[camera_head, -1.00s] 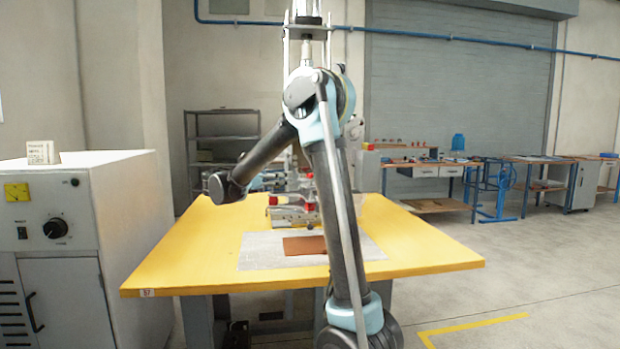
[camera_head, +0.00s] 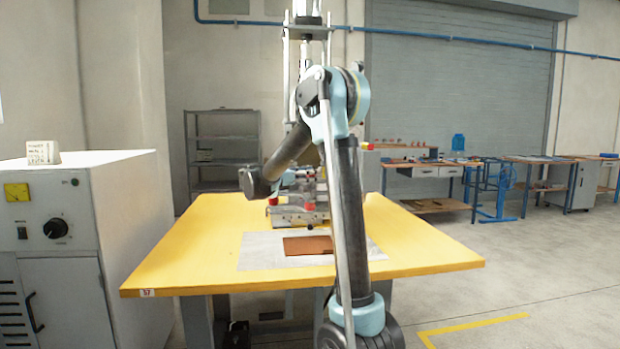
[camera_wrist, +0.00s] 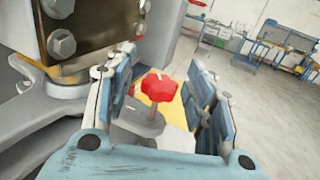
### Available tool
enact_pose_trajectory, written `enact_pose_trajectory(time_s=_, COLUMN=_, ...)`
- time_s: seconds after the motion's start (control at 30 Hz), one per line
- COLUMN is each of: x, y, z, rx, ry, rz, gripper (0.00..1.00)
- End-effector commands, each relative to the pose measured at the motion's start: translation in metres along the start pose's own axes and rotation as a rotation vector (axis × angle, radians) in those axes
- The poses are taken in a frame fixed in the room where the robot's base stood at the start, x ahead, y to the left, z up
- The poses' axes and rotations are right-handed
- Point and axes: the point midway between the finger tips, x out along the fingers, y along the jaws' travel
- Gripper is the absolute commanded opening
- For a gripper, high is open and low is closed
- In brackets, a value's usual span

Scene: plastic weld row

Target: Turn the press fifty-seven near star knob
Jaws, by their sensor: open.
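The press (camera_head: 296,216) stands on the yellow table (camera_head: 170,265), whose front edge carries a 57 tag (camera_head: 147,293). In the wrist view a red star knob (camera_wrist: 159,87) on a grey stem shows between the two blue-padded fingers of my gripper (camera_wrist: 163,78). The gripper is open, with visible gaps on both sides of the knob; I cannot tell how deep the knob sits between the fingers. In the head view red parts show on the press, but my arm covers much of it and I cannot make out the gripper clearly.
A bolted metal block (camera_wrist: 92,30) stands close to the left finger in the wrist view. A brown sheet (camera_head: 308,245) lies on a pale mat (camera_head: 262,255) in front of the press. A grey cabinet (camera_head: 90,215) stands left of the table. The floor at the right is open.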

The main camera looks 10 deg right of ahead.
Motion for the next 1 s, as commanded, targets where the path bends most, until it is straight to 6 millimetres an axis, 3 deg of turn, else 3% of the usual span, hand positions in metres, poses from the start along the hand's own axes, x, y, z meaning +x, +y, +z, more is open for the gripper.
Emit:
enact_pose_trajectory(time_s=0.17, x=-0.0002, y=0.0001, z=0.0000, rx=0.000, ry=0.000, rz=0.000, gripper=0.47)
enact_pose_trajectory(time_s=0.3, x=-0.0003, y=0.0002, z=0.0000, rx=0.000, ry=0.000, rz=0.000, gripper=0.15)
enact_pose_trajectory(time_s=0.37, x=-0.0003, y=0.0002, z=0.0000, rx=0.000, ry=0.000, rz=0.001, gripper=0.05)
enact_pose_trajectory(time_s=0.73, x=-0.0005, y=0.0004, z=0.0001, rx=0.000, ry=0.000, rz=0.041, gripper=0.05)
enact_pose_trajectory(time_s=1.0, x=-0.0002, y=-0.0014, z=-0.0001, rx=0.000, ry=0.000, rz=0.204, gripper=0.05)
